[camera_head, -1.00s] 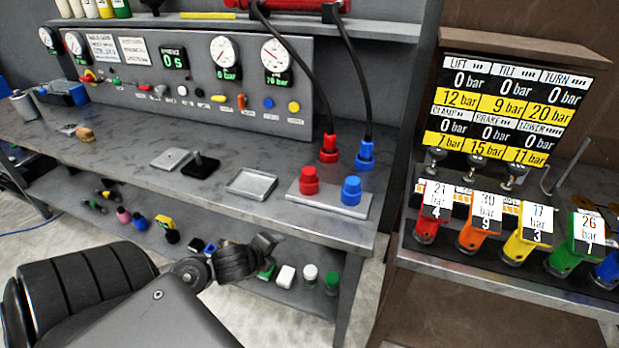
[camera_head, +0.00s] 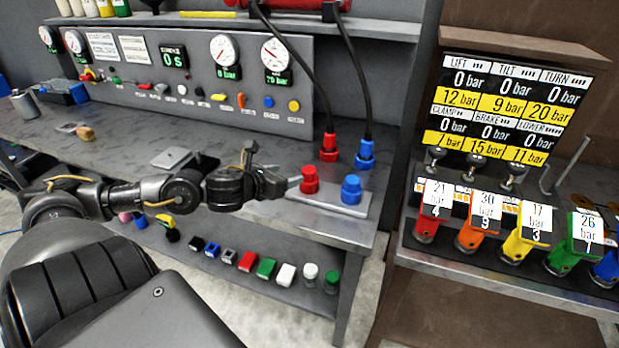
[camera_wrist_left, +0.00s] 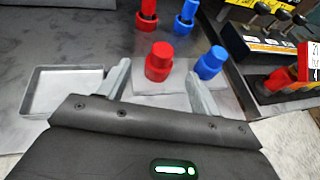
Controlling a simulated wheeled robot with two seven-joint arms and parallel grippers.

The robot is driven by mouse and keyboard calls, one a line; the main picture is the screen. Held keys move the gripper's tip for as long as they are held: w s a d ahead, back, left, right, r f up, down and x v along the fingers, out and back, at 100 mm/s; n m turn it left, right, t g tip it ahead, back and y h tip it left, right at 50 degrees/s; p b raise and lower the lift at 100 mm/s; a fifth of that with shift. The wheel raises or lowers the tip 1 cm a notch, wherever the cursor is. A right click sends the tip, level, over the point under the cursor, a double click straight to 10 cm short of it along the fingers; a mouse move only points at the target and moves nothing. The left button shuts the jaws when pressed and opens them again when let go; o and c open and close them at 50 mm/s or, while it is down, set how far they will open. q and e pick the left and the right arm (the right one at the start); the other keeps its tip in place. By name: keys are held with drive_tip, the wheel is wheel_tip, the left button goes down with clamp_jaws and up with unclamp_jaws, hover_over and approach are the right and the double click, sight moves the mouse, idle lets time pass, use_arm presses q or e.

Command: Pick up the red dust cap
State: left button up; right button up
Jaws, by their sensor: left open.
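The red dust cap (camera_head: 309,180) stands upright on a light grey plate (camera_head: 335,204) at the right end of the bench. In the left wrist view the red cap (camera_wrist_left: 159,61) shows ahead of and between the two fingers. My left gripper (camera_head: 287,180) is open and empty, just left of the cap in the head view, with its fingers pointing towards it. I cannot tell whether a finger touches the cap. In the left wrist view the open gripper (camera_wrist_left: 160,84) has its fingers spread wide. My right gripper is not in view.
A blue cap (camera_head: 351,190) stands close beside the red one on the same plate. Behind them, red (camera_head: 328,148) and blue (camera_head: 365,155) hose couplings hang on black hoses. An empty shallow tray (camera_wrist_left: 62,92) lies left of the gripper. A valve rack (camera_head: 500,215) stands to the right.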

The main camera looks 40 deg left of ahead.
sight(309, 169)
use_arm(q)
drive_tip(key=x, duration=0.3)
drive_tip(key=p+x, duration=0.1)
drive_tip(key=x, duration=0.2)
drive_tip(key=shift+d+r, duration=0.1)
drive_tip(key=shift+d, duration=0.05)
drive_tip(key=p+x, duration=0.1)
drive_tip(key=x, duration=0.2)
drive_tip(key=shift+w+d+p, duration=0.15)
drive_tip(key=shift+w+p, duration=0.15)
drive_tip(key=shift+p, duration=0.1)
drive_tip(key=shift+w+f, duration=0.35)
drive_tip(key=shift+f, duration=0.1)
drive_tip(key=shift+c, duration=1)
drive_tip(key=c, duration=0.8)
